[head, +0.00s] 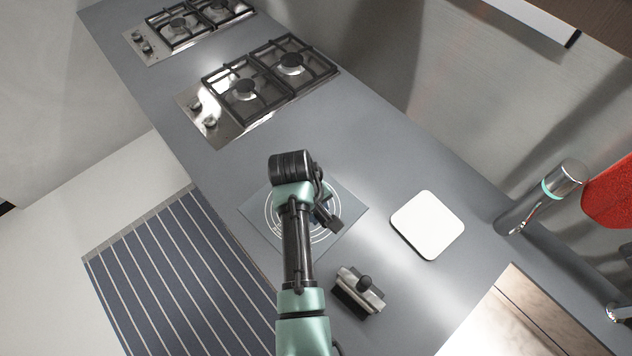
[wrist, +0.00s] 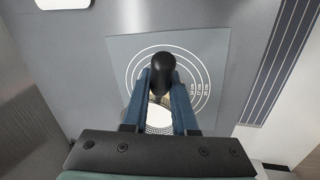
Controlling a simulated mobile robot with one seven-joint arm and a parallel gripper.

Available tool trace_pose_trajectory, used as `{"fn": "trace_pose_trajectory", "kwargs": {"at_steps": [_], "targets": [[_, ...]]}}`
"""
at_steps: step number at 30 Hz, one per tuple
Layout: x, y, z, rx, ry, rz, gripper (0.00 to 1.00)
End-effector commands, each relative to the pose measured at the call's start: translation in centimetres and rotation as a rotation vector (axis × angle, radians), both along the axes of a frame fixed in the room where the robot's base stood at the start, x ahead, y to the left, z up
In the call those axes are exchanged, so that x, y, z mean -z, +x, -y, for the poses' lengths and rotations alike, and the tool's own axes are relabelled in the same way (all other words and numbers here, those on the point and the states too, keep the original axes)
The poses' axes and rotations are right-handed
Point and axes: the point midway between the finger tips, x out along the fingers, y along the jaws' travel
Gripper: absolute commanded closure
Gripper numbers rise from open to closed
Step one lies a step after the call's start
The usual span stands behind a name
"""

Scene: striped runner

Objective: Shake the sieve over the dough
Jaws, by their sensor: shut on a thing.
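In the wrist view my gripper (wrist: 163,84) is shut on the dark rounded handle (wrist: 162,64) of the sieve. Part of the sieve's pale mesh (wrist: 158,128) shows between and below the blue fingers; most of the sieve is hidden by them. The sieve is over the grey mat with white rings (wrist: 213,48). A small beige patch shows between the fingers; I cannot tell whether it is the dough. In the head view my arm covers the middle of the mat (head: 258,222), and the sieve and dough cannot be made out there.
A white rounded square (head: 427,225) lies right of the mat. A metal tool with a dark knob (head: 360,288) lies nearer the front. Two gas hobs (head: 262,82) are at the far left. A metal cylinder (head: 543,196) stands at the right. The grey counter between is clear.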

Motion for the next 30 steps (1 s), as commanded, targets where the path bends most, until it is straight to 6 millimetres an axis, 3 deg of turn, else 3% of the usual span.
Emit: {"fn": "trace_pose_trajectory", "kwargs": {"at_steps": [30], "targets": [[4.0,-0.1,0.0,0.001,0.000,0.000,1.00]]}}
